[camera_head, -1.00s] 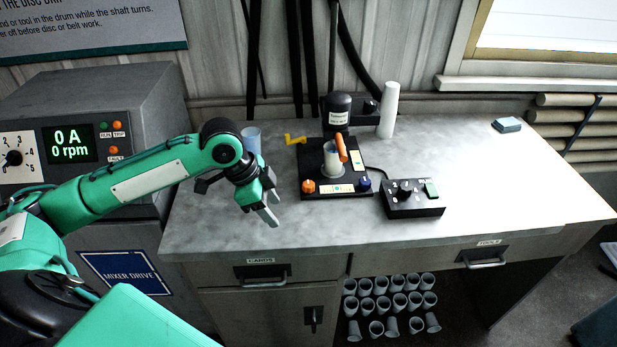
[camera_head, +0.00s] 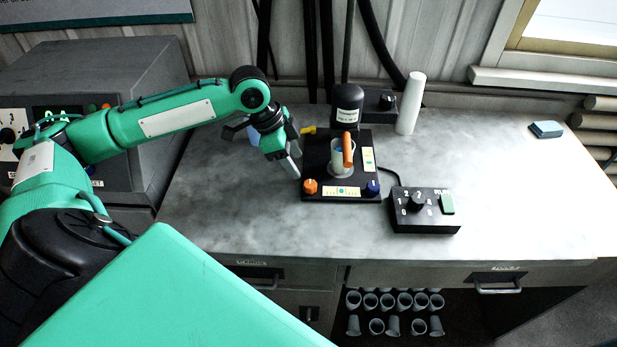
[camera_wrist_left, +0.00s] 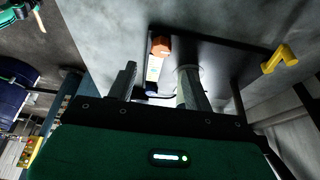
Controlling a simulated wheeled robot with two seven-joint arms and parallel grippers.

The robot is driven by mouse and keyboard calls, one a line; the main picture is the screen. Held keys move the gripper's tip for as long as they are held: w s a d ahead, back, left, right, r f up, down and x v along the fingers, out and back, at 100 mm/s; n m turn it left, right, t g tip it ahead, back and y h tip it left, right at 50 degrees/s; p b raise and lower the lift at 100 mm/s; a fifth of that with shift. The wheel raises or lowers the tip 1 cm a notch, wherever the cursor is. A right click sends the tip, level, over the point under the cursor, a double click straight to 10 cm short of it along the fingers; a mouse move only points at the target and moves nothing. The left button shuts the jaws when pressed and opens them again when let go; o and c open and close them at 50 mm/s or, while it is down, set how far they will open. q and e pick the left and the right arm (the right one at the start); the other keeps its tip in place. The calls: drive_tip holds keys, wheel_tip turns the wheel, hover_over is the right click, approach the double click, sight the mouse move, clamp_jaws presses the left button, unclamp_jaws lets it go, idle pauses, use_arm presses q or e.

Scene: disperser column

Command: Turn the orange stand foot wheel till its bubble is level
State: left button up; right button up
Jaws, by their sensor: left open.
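The orange foot wheel (camera_head: 310,186) sits at the front left corner of the black stand base (camera_head: 312,152). A bubble level strip (camera_head: 342,191) lies along the base's front edge; its bubble is too small to read. A blue foot wheel (camera_head: 372,188) is at the front right corner. My left gripper (camera_head: 294,163) is just behind and left of the orange wheel, apart from it, fingers pointing down. In the left wrist view the open fingers (camera_wrist_left: 160,88) are empty, and the orange wheel (camera_wrist_left: 160,46) shows beyond them. My right gripper is not in view.
A cup with an orange-handled tool (camera_head: 347,150) stands on the base under the dark motor head (camera_head: 347,105). A yellow piece (camera_head: 309,130) is at the back left. A black control box (camera_head: 425,210) stands right of the base. The front left bench (camera_head: 225,205) is clear.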

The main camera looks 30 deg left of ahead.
sight(309, 184)
use_arm(q)
drive_tip(key=x, duration=0.4)
drive_tip(key=shift+w, duration=0.1)
drive_tip(key=x, duration=0.3)
drive_tip(key=shift+f+p, duration=0.3)
drive_tip(key=shift+w+d+f, duration=0.1)
drive_tip(key=shift+f, duration=0.3)
drive_tip(key=c, duration=1)
drive_tip(key=shift+o, duration=0.2)
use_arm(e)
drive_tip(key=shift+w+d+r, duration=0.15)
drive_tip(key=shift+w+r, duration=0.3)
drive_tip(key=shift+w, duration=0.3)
